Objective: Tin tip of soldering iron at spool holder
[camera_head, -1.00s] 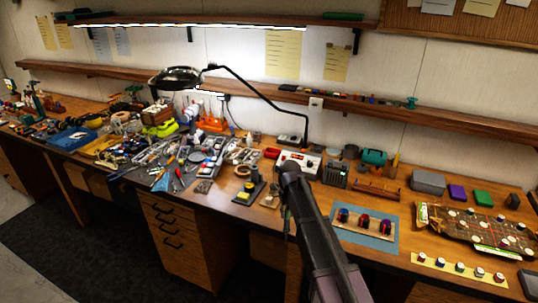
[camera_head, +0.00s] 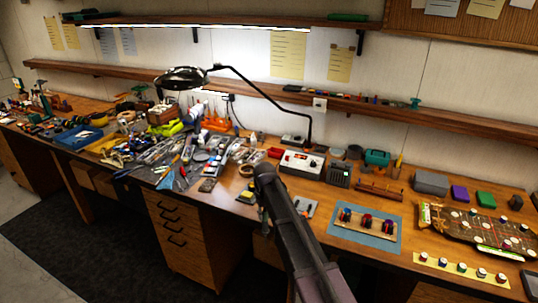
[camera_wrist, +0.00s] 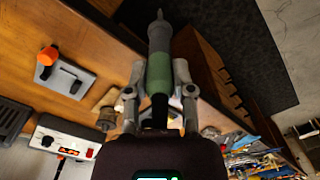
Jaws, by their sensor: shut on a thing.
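The soldering iron (camera_wrist: 159,70), with a green grip and a dark tapered tip, is held between the two fingers of my gripper (camera_wrist: 160,90) in the wrist view. Its tip points to the top of that view and appears over the bench's front edge, touching nothing that I can see. A tan and brown spool-like piece (camera_wrist: 105,118) lies left of the gripper; I cannot tell if it is the spool holder. A grey plate with an orange-topped part (camera_wrist: 47,56) lies further left.
The white soldering station (camera_head: 301,163) stands behind my arm. A blue mat (camera_head: 365,228) with a small rack lies to the right. Crowded tools (camera_head: 180,170) fill the left. A black lamp (camera_head: 182,78) arches over the bench. Drawers (camera_head: 182,235) are below the front edge.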

